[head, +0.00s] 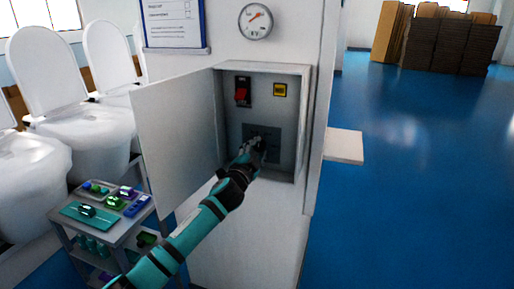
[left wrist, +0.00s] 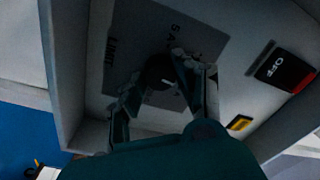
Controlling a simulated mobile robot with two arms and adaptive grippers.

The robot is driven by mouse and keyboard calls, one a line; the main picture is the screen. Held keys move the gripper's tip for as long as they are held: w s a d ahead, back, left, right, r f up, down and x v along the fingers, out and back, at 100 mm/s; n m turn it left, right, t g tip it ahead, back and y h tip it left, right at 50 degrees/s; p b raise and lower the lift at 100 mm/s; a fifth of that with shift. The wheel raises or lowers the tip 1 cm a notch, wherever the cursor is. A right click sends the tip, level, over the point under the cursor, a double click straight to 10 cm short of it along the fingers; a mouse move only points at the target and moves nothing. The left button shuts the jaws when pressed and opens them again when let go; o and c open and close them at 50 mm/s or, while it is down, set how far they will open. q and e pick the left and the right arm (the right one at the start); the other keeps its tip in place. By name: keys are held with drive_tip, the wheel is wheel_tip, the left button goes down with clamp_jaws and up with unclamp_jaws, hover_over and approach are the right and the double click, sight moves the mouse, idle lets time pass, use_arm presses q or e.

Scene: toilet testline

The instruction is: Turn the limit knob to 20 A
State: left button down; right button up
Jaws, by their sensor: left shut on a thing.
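The limit knob (left wrist: 156,72) is a dark round knob with a pale pointer mark, on a grey plate (left wrist: 186,30) inside the open wall cabinet. The plate carries dark lettering, partly covered; I cannot read which value the pointer marks. My left gripper (head: 260,144) reaches into the cabinet, and in the left wrist view its two fingers stand on either side of the knob, shut on it. In the head view the gripper hides the knob. My right gripper is in neither view.
The cabinet door (head: 176,135) stands open to the left. Inside are a red switch (head: 242,95) and a yellow-framed label (head: 280,90). A gauge (head: 256,21) is above. A cart (head: 72,215) with small parts stands lower left; blue floor (head: 420,180) is clear at right.

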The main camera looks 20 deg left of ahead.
use_arm(q)
drive_tip(key=m+p, duration=0.2)
drive_tip(key=m, duration=0.3)
drive_tip(key=shift+r+h, duration=0.1)
drive_tip(key=shift+h, duration=0.2)
drive_tip(key=m+p, duration=0.1)
drive_tip(key=m, duration=0.2)
drive_tip(key=shift+m+p, duration=0.3)
drive_tip(key=shift+m, duration=0.1)
drive_tip(key=m+p, duration=0.2)
drive_tip(key=m, duration=0.2)
drive_tip(key=shift+m, duration=0.3)
drive_tip(key=shift+m+g+p, duration=0.3)
drive_tip(key=shift+m+p, duration=0.65)
drive_tip(key=shift+m, duration=0.75)
drive_tip(key=shift+f, duration=0.2)
drive_tip(key=c, duration=0.9)
unclamp_jaws()
drive_tip(key=shift+c, duration=0.2)
drive_tip(key=shift+r, duration=0.1)
drive_tip(key=s+a, duration=0.1)
drive_tip(key=s, duration=1.1)
